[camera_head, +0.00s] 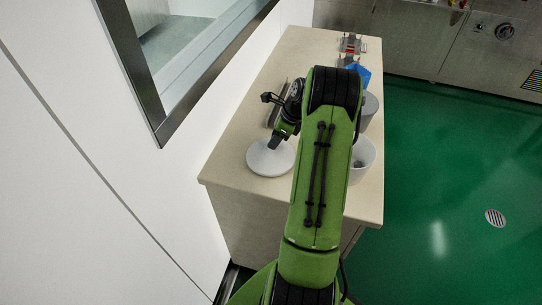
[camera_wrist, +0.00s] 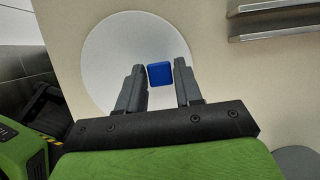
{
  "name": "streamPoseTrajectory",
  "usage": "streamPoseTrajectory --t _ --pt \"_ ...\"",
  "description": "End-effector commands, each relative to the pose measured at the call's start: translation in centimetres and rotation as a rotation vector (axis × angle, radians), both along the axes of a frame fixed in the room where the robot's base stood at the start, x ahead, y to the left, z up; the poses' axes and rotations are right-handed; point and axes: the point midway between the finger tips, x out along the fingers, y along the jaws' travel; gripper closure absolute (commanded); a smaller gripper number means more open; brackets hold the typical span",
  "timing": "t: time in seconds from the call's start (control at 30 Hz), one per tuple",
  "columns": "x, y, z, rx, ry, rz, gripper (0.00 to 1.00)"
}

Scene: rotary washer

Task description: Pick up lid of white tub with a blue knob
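The white round lid (camera_head: 268,160) lies flat at the near left of the counter. In the wrist view the lid (camera_wrist: 112,52) shows as a pale disc with a square blue knob (camera_wrist: 159,75). My gripper (camera_wrist: 161,76) is open, with one finger on each side of the knob. The knob appears very close to the left finger, with a gap to the right finger; I cannot tell if either touches. In the head view my gripper (camera_head: 279,141) is over the lid's far right part and hides the knob. A white open tub (camera_head: 363,163) stands at the right, partly behind my arm.
The beige counter (camera_head: 228,160) runs away from me beside a white wall with a dark-framed window (camera_head: 158,116). A grey tub (camera_head: 370,108), a blue object (camera_head: 363,75) and a metal rack with red parts (camera_head: 351,44) stand farther back. Green floor lies to the right.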

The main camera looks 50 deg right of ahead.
Motion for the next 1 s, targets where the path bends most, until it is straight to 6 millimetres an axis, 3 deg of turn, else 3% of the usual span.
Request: streamPoseTrajectory --t 0.03,0.2,0.57,0.67,0.9,1.0 --pt "0.0 0.0 0.0 0.000 0.000 0.000 0.73" --pt "0.0 0.0 0.0 0.000 0.000 0.000 0.99" --pt "0.0 0.0 0.3 -0.001 -0.001 0.001 1.00" --pt "0.0 -0.1 1.9 -0.003 -0.003 -0.001 1.00" --pt "0.0 -0.1 8.1 -0.004 -0.003 0.000 1.00" --pt "0.0 0.0 9.6 -0.001 0.000 0.000 1.00"
